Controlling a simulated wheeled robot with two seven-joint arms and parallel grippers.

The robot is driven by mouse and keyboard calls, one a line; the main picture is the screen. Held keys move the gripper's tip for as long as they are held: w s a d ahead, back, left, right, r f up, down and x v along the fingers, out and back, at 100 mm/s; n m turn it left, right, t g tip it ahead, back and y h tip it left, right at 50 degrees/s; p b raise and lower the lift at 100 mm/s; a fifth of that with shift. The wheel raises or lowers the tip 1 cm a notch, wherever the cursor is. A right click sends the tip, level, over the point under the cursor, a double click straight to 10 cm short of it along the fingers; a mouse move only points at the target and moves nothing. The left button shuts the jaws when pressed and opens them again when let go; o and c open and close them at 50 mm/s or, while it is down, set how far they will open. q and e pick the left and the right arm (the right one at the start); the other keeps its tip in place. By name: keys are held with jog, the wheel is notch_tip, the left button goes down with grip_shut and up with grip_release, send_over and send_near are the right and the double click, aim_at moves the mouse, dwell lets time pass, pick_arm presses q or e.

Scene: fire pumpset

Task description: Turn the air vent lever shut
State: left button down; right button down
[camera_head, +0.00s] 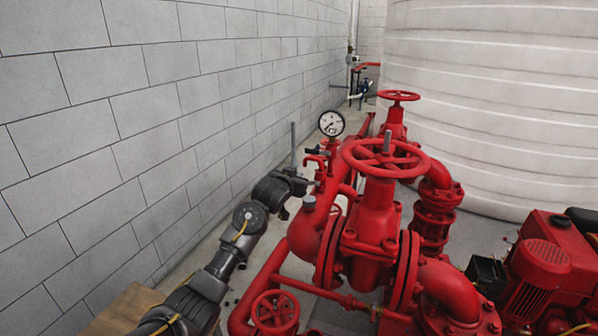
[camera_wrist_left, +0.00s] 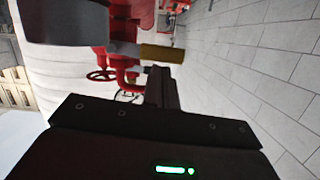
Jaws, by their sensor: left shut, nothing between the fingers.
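My left gripper (camera_head: 308,184) reaches in from the left to the upper end of the red pump piping, beside the wall. It also shows in the left wrist view (camera_wrist_left: 163,85), where its dark fingers are together and empty. A small red fitting with a lever-like top, probably the air vent lever (camera_head: 316,155), stands just above the gripper, below the pressure gauge. I cannot tell whether the fingers touch it. A brass-coloured cylinder (camera_wrist_left: 161,53) on a grey part (camera_wrist_left: 85,36) lies close beside the fingertips in the wrist view. My right gripper is not in view.
A pressure gauge (camera_head: 331,123) stands just behind the gripper. Red handwheels (camera_head: 386,158) and thick pipes fill the right side. A grey block wall (camera_head: 120,130) runs along the left, with a narrow floor gap. A grey-capped fitting (camera_head: 309,203) is just below the gripper.

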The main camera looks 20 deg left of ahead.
pick_arm(q)
notch_tip(320, 180, up, 5)
jog(key=p, duration=0.4)
jog(key=f+b+v, duration=0.1)
jog(key=b+v, duration=0.2)
jog(key=v, duration=0.6)
jog(key=shift+s, duration=0.55)
